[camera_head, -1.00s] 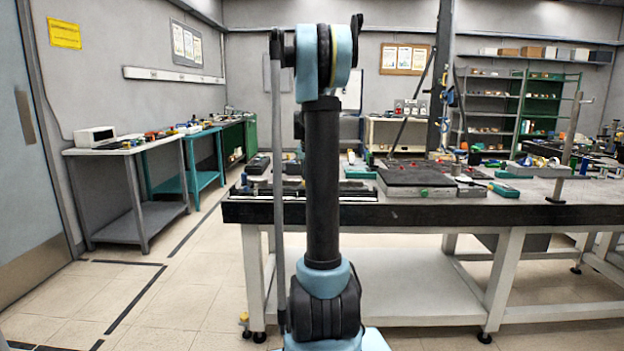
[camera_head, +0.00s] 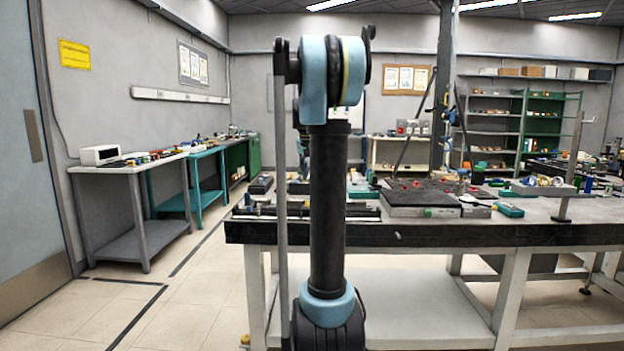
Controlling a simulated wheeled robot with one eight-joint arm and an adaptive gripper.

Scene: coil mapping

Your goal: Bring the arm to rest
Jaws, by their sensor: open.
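My arm (camera_head: 328,205) stands upright in the middle of the head view. A dark vertical link rises from a light-blue lower joint to a light-blue and black joint (camera_head: 322,75) at the top. A thin grey rod runs upright along its left side. A small dark hooked part shows at the right of the top joint; I cannot tell what it belongs to. My gripper cannot be made out and is probably hidden behind the arm. The arm hides part of the long workbench (camera_head: 470,236) behind it.
The workbench carries a dark flat block (camera_head: 430,194), a post stand (camera_head: 570,165) and several small parts. A grey side table (camera_head: 140,230) with a white box (camera_head: 99,155) stands at the left. Shelves (camera_head: 545,115) stand at the back right. The left floor is clear.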

